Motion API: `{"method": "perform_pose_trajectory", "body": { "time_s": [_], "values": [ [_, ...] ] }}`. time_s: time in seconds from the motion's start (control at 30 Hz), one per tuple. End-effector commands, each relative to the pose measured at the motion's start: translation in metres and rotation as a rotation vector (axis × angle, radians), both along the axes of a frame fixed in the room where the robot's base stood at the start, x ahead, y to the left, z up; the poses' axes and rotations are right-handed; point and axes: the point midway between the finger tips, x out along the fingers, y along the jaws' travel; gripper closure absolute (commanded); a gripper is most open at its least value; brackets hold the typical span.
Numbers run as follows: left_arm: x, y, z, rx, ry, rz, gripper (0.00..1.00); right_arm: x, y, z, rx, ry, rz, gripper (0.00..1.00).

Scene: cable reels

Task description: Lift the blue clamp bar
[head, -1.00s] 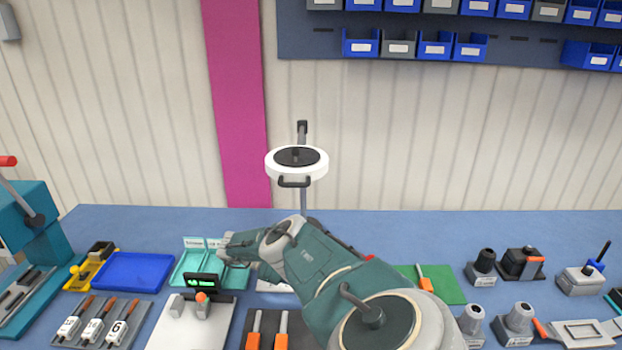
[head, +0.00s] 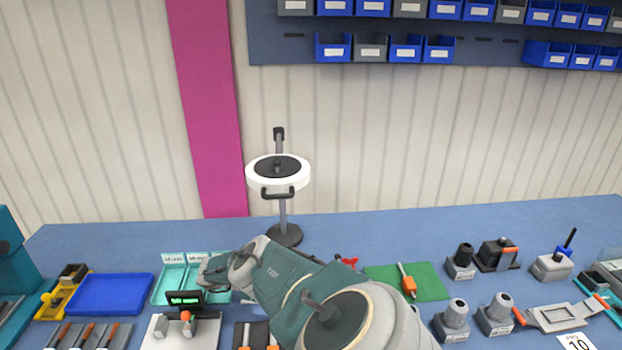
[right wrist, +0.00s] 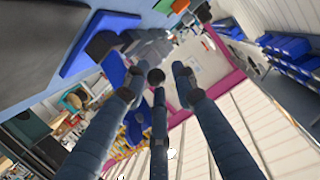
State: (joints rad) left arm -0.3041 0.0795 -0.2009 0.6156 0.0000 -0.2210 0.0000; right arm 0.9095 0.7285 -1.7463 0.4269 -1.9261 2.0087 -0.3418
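I cannot make out a blue clamp bar for certain. A small grey block at the right of the bench carries an upright blue lever (head: 569,242), which may be it. In the head view one arm of mine reaches from the bottom middle towards the left. Its gripper (head: 214,270) is over the teal trays, partly hidden by the arm. The right wrist view shows the three dark fingers of my right gripper (right wrist: 157,72) apart, with nothing seen held between them. My left gripper is not in view.
A ring lamp (head: 278,172) stands behind the arm. A blue tray (head: 110,294) and teal trays (head: 171,283) lie at the left. A green mat (head: 430,283), grey blocks (head: 499,314) and a grey frame (head: 556,316) lie right of the arm. The bench's back strip is mostly clear.

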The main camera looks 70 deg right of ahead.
Motion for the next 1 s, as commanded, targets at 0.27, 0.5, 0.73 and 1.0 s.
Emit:
{"method": "perform_pose_trajectory", "body": {
  "time_s": [0.27, 0.5, 0.73, 1.0],
  "values": [
    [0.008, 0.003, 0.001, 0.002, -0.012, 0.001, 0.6, 0.002, -0.001, 0.002, -0.001, -0.003, 0.003, 0.74],
    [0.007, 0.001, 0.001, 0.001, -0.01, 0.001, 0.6, 0.008, -0.002, 0.014, -0.002, -0.009, 0.016, 0.74],
    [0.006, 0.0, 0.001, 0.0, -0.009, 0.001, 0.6, 0.0, -0.002, 0.029, -0.005, 0.003, -0.001, 0.74],
    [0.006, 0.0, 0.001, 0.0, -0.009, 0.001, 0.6, 0.002, -0.001, 0.072, 0.0, -0.003, 0.002, 0.74]
  ]
}}
